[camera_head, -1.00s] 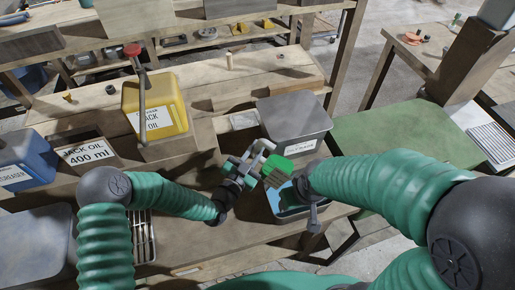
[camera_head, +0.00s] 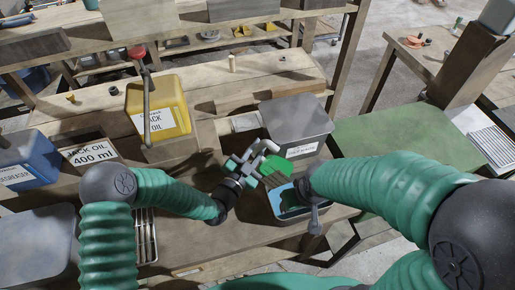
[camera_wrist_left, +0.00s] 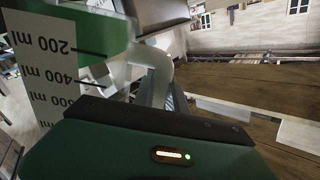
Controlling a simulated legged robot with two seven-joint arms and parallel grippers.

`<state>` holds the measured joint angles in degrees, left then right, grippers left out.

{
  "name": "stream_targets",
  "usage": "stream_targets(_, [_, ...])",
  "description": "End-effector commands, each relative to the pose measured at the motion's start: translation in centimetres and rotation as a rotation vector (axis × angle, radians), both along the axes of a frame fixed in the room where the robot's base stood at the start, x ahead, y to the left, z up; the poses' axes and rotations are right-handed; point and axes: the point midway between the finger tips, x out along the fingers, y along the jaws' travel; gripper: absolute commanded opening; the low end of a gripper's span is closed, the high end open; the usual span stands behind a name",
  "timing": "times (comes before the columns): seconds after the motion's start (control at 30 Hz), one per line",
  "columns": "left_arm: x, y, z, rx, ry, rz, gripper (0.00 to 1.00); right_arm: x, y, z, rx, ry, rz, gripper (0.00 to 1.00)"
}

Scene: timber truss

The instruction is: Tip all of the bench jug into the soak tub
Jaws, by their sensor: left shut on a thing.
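The bench jug (camera_head: 278,166) shows a green part beside my left gripper (camera_head: 256,163), held above the near side of the grey bin. It looks tilted, but its mouth is not clear. My left gripper is shut on its pale handle. In the left wrist view the jug's white scale (camera_wrist_left: 50,75) carries millilitre marks, and its grey handle (camera_wrist_left: 152,65) curves down. My right gripper's fingers are hidden or unclear there. I cannot see any liquid stream.
A grey lidded bin (camera_head: 296,118) with a label stands behind the tub. A green tabletop (camera_head: 395,135) at right is mostly clear.

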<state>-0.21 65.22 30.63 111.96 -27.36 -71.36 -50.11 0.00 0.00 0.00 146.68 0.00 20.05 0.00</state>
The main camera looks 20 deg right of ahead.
Motion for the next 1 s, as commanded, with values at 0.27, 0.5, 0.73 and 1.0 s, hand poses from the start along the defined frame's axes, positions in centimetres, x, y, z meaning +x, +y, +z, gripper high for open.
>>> stream_targets(0.27, [0.0,0.0,0.3,0.01,-0.015,-0.001,0.0,0.0,0.0,0.0,0.0,0.0,0.0,0.59])
stream_targets(0.5, [-0.1,0.0,1.0,0.066,-0.07,-0.001,0.0,0.0,0.0,0.1,0.0,0.0,0.0,0.59])
stream_targets(0.73, [0.0,0.0,1.0,0.069,-0.071,0.0,0.0,0.0,0.0,0.1,0.0,0.0,0.0,0.59])
stream_targets(1.0, [-0.2,-0.2,1.5,0.123,-0.124,-0.002,0.0,0.0,0.0,0.0,0.0,0.0,0.0,0.59])
